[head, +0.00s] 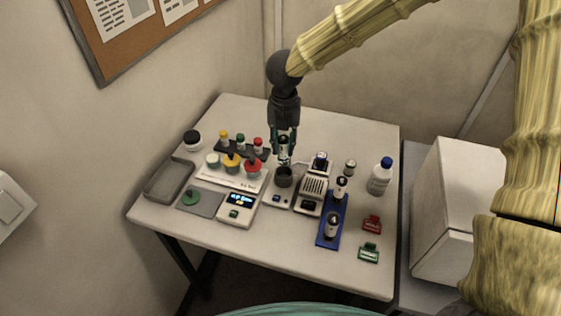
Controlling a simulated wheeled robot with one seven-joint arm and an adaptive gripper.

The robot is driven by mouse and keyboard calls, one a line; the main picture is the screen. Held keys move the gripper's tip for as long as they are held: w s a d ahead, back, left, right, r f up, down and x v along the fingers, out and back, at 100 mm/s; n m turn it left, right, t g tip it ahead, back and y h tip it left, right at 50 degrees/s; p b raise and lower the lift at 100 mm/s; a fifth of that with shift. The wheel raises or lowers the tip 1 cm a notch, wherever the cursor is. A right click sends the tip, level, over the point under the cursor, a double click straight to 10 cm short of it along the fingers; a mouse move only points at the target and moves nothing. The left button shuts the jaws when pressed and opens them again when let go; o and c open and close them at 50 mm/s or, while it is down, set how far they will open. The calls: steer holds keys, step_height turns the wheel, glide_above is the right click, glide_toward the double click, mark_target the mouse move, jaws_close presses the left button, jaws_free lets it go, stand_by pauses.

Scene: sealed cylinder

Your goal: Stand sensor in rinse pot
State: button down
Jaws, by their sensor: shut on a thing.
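My gripper (284,142) points down over the middle of the table and is shut on a slim sensor (284,155) with a dark upper part and a pale lower part. The sensor looks upright. Below it is a dark grey round pot (284,180), which looks like the rinse pot, on a small pale base with a blue display. The sensor's lower end is right above or at the pot's mouth; I cannot tell whether it is inside. The fingers hide part of the sensor.
Capped vials stand in a dark rack (262,156) behind lidded pots on a white holder (214,180). A pale ribbed device (313,188) stands close right of the pot. A blue tray (327,238), bottle (379,180) and scale (240,206) surround it.

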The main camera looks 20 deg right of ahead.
mark_target(284, 163)
steer(key=shift+s+f+p, duration=0.35)
steer(key=shift+s+f, duration=0.25)
steer(key=shift+f, duration=0.3)
steer(key=shift+w+f, duration=0.2)
steer(key=shift+f, duration=0.25)
steer(key=shift+w+f, duration=0.2)
steer(key=shift+f, duration=0.25)
steer(key=shift+w+f, duration=0.25)
steer(key=shift+f, duration=0.05)
steer(key=shift+s+f+p, duration=0.2)
steer(key=shift+f+p, duration=0.25)
steer(key=shift+f, duration=0.3)
steer(key=shift+s+f+p, duration=0.2)
steer(key=shift+f+p, duration=0.2)
steer(key=shift+f, duration=0.35)
steer(key=shift+w+f, duration=0.25)
steer(key=shift+f, duration=0.15)
steer(key=shift+s, duration=0.1)
steer(key=shift+s, duration=0.15)
steer(key=c, duration=1.2)
jaws_free()
steer(key=shift+f, duration=0.1)
steer(key=shift+o, duration=0.2)
